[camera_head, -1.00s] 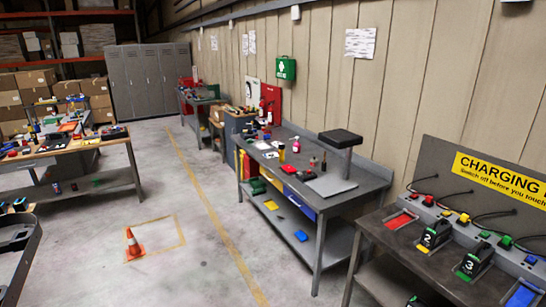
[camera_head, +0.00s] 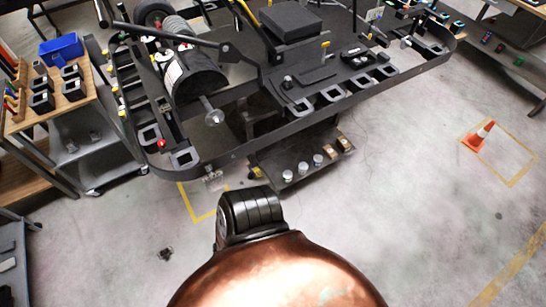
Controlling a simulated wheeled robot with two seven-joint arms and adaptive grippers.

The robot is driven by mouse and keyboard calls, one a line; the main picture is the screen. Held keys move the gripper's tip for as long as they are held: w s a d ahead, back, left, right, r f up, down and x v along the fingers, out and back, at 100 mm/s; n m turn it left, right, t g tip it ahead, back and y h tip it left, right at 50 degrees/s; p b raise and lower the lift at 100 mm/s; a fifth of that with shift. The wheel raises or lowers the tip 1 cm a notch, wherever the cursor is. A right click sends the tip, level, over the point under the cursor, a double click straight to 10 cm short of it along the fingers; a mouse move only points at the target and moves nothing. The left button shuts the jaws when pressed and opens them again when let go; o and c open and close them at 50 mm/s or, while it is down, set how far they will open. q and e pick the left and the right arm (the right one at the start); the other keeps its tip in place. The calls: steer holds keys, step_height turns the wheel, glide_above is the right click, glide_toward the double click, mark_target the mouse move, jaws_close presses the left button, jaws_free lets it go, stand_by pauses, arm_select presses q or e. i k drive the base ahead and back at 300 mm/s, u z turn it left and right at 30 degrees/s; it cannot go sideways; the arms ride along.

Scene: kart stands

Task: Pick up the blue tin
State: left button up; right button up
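I cannot make out a blue tin for certain in this view. Several small cans (camera_head: 500,47) stand on a low shelf at the upper right, too small to tell their colours surely. Neither of my grippers is in view.
A black kart frame (camera_head: 330,97) on a stand fills the upper middle. A cart (camera_head: 66,98) with a wooden top and a blue bin (camera_head: 62,48) stands at the left. The floor at the lower right is clear.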

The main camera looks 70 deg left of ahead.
mark_target(317, 159)
steer(key=u, duration=2.25)
steer(key=i, duration=1.65)
steer(key=z, duration=0.05)
